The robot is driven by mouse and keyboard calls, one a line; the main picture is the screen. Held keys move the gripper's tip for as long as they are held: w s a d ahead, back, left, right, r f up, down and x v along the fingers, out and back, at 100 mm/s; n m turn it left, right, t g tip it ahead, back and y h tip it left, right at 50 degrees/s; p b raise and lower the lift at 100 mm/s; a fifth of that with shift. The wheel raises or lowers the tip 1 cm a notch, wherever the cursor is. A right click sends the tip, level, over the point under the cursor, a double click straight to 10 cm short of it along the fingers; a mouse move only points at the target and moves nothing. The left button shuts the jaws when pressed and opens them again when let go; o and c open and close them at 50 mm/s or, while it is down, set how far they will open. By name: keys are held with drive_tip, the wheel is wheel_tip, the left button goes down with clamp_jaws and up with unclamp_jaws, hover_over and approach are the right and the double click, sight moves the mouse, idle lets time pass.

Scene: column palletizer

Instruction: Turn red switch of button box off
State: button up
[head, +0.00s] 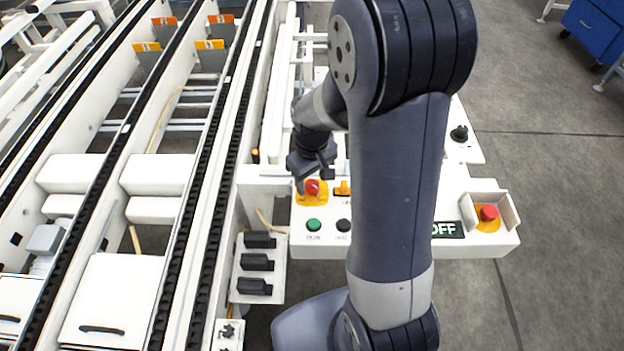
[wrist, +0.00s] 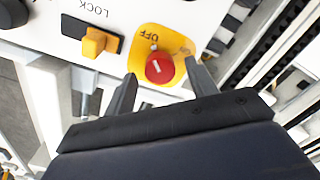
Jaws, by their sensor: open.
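The red switch (head: 312,187) is a round knob on a yellow plate on the white button box (head: 283,215). In the wrist view the red switch (wrist: 160,67) has a white mark on its face, and its yellow plate (wrist: 148,40) reads OFF at the upper left. My gripper (head: 312,178) is at the red switch in the head view. In the wrist view my gripper (wrist: 160,82) is open, with one finger on each side of the knob. I cannot tell whether the fingers touch it.
A yellow lock switch (wrist: 97,42) sits beside the red one. A green button (head: 313,225) and a black button (head: 343,225) are in front. A red emergency button (head: 488,213) stands at the right. Conveyor rails (head: 190,190) run along the left.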

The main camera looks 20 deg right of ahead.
sight(312, 184)
wheel_tip(312, 184, up, 10)
drive_tip(key=shift+p, duration=0.4)
drive_tip(key=shift+f, duration=0.2)
wheel_tip(312, 184, down, 11)
drive_tip(key=shift+r+b, duration=0.15)
drive_tip(key=shift+b, duration=0.35)
drive_tip(key=shift+r, duration=0.1)
